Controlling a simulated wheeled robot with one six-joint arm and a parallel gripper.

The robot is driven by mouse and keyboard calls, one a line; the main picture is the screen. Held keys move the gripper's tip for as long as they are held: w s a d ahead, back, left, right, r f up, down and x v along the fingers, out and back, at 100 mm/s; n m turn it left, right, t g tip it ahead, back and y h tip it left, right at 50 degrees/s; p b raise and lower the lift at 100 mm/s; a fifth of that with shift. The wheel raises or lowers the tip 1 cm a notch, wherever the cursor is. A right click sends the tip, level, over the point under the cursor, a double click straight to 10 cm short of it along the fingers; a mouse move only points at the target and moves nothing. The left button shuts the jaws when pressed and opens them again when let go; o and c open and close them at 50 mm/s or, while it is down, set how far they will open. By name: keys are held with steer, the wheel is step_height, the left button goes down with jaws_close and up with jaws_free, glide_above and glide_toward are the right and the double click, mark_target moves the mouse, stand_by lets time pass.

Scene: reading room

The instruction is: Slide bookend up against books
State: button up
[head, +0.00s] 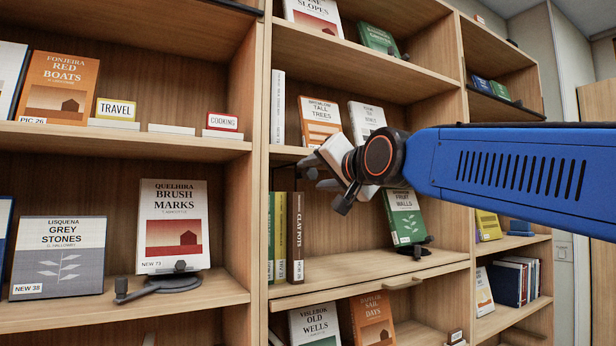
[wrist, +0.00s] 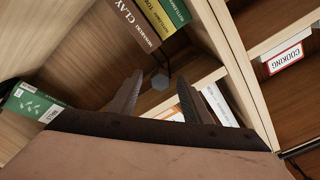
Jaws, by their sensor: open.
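A row of upright books (head: 296,235) stands at the left end of the middle shelf, with green, yellow and brown spines; the brown one reads Clay Pots. The row shows upside down in the wrist view (wrist: 130,26). My gripper (head: 315,172) is in front of this bay, above and right of the row. In the wrist view its fingers (wrist: 160,92) are apart with nothing clearly held. A small grey hexagonal piece (wrist: 160,81) shows between the fingertips, near the row; it may be part of the bookend.
A green book, Fruit Walls (head: 404,216), leans on a dark stand (head: 414,250) at the bay's right. The shelf board (head: 350,268) between it and the row is bare. Wooden uprights bound the bay, and a shelf with leaning books is above.

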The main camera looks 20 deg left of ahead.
steer(key=v, duration=1)
steer(key=shift+s+d, duration=0.25)
steer(key=shift+d, duration=0.05)
steer(key=shift+f, duration=0.1)
steer(key=d+f+g+h, duration=0.2)
steer(key=d+f+h, duration=0.7)
steer(key=d+f, duration=1.8)
steer(key=s+d+f+g+h, duration=0.1)
steer(key=s+d+f, duration=0.4)
steer(key=f, duration=0.4)
steer(key=s+d+f+g+h, duration=0.1)
steer(key=s+d+f+g, duration=0.1)
steer(key=s+d+f, duration=0.4)
steer(key=s+d+f+g+h, duration=0.2)
steer(key=s+d+f, duration=0.4)
steer(key=f, duration=0.7)
steer(key=shift+s+f, duration=0.35)
steer(key=shift+s, duration=0.85)
